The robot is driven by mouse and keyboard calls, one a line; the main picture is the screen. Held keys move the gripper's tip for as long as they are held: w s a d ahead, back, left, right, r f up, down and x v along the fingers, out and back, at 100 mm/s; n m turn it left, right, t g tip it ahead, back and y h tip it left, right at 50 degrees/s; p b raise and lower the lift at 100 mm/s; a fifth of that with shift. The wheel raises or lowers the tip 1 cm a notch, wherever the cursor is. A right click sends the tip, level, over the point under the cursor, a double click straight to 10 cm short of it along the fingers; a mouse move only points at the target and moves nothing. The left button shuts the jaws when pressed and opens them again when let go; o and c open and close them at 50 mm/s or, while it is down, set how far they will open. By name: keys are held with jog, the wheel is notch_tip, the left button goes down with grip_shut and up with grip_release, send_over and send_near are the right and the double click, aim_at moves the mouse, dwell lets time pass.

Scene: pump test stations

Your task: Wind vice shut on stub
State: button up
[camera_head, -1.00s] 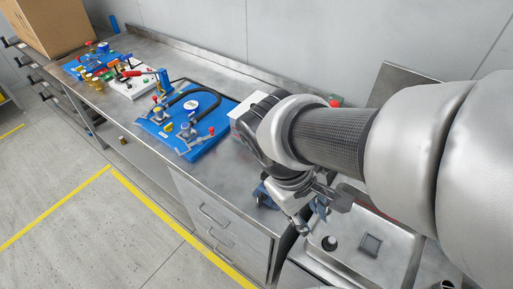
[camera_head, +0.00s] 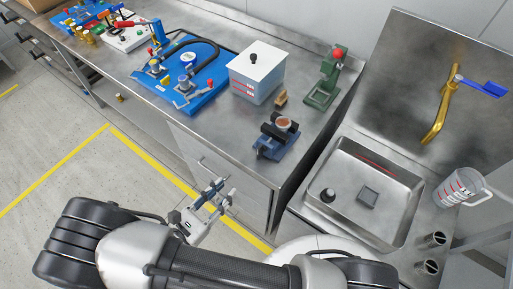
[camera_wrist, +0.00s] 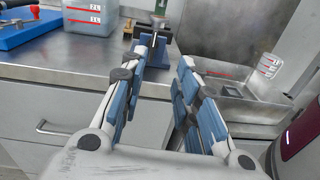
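A small blue vice (camera_head: 272,148) with dark jaws stands at the front edge of the steel bench, left of the sink. A round, copper-coloured stub (camera_head: 284,123) shows at the top between its jaws; whether they touch it I cannot tell. My gripper (camera_head: 223,193) is in front of the bench, off to the lower left of the vice and apart from it. In the wrist view my gripper (camera_wrist: 166,62) is open, with nothing between its fingers. The vice (camera_wrist: 158,48) shows there beyond the fingertips, partly hidden by the left finger.
A white-lidded box (camera_head: 256,72) and a green press (camera_head: 325,80) stand behind the vice. A blue board (camera_head: 207,92) with fittings lies to the left. The sink (camera_head: 348,210) and a clear jug (camera_head: 460,187) are to the right. The floor before the drawers is open.

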jog(key=t, duration=0.1)
jog(key=b, duration=0.2)
send_near(258, 152)
jog(key=shift+n+y, duration=0.3)
jog(key=shift+n, duration=0.1)
jog(key=x, duration=0.9)
jog(key=shift+w+d+r, duration=0.2)
grip_shut()
